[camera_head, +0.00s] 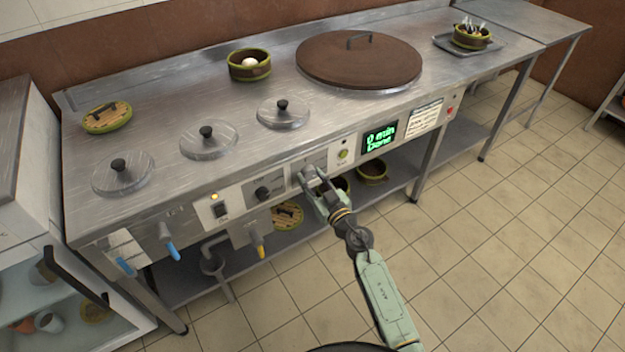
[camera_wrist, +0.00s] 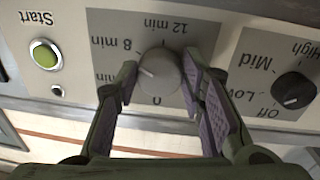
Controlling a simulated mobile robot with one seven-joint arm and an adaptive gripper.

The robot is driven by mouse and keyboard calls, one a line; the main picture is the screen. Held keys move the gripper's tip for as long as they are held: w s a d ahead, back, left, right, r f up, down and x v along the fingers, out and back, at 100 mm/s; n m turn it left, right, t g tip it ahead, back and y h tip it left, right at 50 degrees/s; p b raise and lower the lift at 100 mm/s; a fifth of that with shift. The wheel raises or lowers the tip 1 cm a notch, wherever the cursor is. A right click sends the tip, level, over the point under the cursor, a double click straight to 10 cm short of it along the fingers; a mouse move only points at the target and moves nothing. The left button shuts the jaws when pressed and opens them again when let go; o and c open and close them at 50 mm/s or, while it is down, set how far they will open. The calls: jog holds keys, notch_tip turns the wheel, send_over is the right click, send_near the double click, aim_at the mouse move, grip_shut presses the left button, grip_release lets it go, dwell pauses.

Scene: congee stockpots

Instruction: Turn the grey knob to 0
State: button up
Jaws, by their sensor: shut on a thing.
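The grey knob (camera_wrist: 163,74) sits on the front control panel, and the wrist view shows it upside down. Its dial labels read 12 min, 8 min, a partly hidden min mark, and 0. A pale mark on the knob's face points left in that view, away from the 0 below the knob. My gripper (camera_wrist: 160,70) is shut on the grey knob, with one finger on each side. In the head view my gripper (camera_head: 309,178) is at the panel and hides the knob.
A black knob (camera_wrist: 293,90) marked Off, Low, Mid, High is beside it, and also shows in the head view (camera_head: 263,193). A green Start button (camera_wrist: 45,56) is on the other side. A green-lettered display (camera_head: 381,138) is further right. Lidded pots stand on the counter.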

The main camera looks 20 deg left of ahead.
jog(key=n+b, duration=0.1)
jog(key=n, duration=0.2)
jog(key=n+b, duration=0.2)
jog(key=n, duration=0.1)
jog(key=shift+w+d+f, duration=0.1)
jog(key=shift+f, duration=0.1)
jog(key=n+b, duration=0.3)
jog(key=n, duration=0.3)
jog(key=shift+y+b, duration=0.4)
jog(key=n+b, duration=0.4)
jog(key=n, duration=0.2)
jog(key=shift+w+r+n+y, duration=0.1)
jog(key=shift+r+n+y, duration=0.05)
jog(key=shift+n+y, duration=0.2)
jog(key=n+g+b, duration=0.1)
jog(key=n+b, duration=0.2)
jog(key=n, duration=0.3)
jog(key=shift+r, duration=0.2)
jog(key=shift+d, duration=0.1)
jog(key=o, duration=1.2)
jog(key=shift+c, duration=0.2)
